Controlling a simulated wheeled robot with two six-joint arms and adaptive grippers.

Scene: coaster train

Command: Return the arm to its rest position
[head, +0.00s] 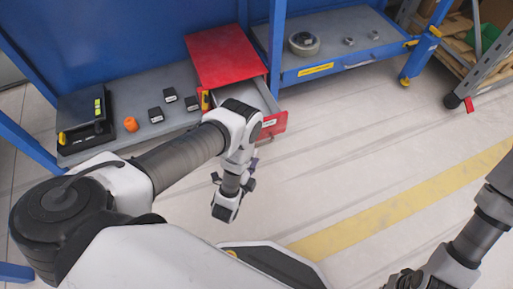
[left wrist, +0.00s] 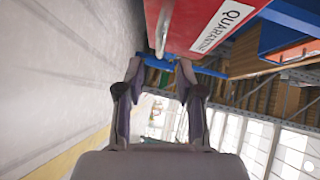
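My left arm reaches in from the left in the head view, its forearm level and its wrist hanging over the floor in front of the red drawer (head: 272,125). My left gripper is small and partly hidden behind the wrist there. In the left wrist view its two fingers (left wrist: 158,72) stand apart with nothing between them. The drawer front (left wrist: 205,25), labelled QUARANTINE, is close beyond the fingers, and they do not clearly touch it. The drawer is pulled out from under a red top (head: 225,55). Part of my right arm shows at the lower right; its gripper is not visible.
The grey bench (head: 130,110) holds a black scale (head: 85,120), an orange piece (head: 131,124) and several small black blocks (head: 170,95). A blue-framed shelf (head: 335,52) with metal rings stands right of the drawer. The floor with a yellow stripe (head: 400,205) is clear.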

